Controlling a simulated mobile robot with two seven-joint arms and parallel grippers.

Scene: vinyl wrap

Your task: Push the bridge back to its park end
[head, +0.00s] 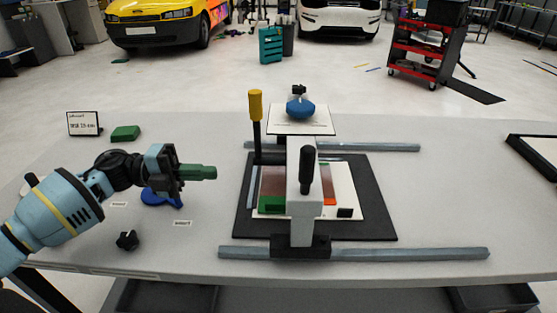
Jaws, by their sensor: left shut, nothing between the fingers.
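The bridge (303,219) is a pale beam with a black upright handle (306,168) on top. It spans from the front rail (420,254) to the back rail (375,147). It stands left of the middle of the front rail, over a black mat (370,215) with a framed coloured sheet (345,190). A black foot (285,246) sits on the front rail. My left gripper (212,172) is shut and empty, with green fingers pointing right, left of the bridge and apart from it. My right gripper is not in view.
A yellow-topped black post (256,120) stands by the mat's back left corner. A blue knob-like object (300,108) is on a white sheet behind. A blue item (158,197), a black knob (127,240), a green block (125,133) and a sign (84,123) lie left. The table right of the mat is mostly clear.

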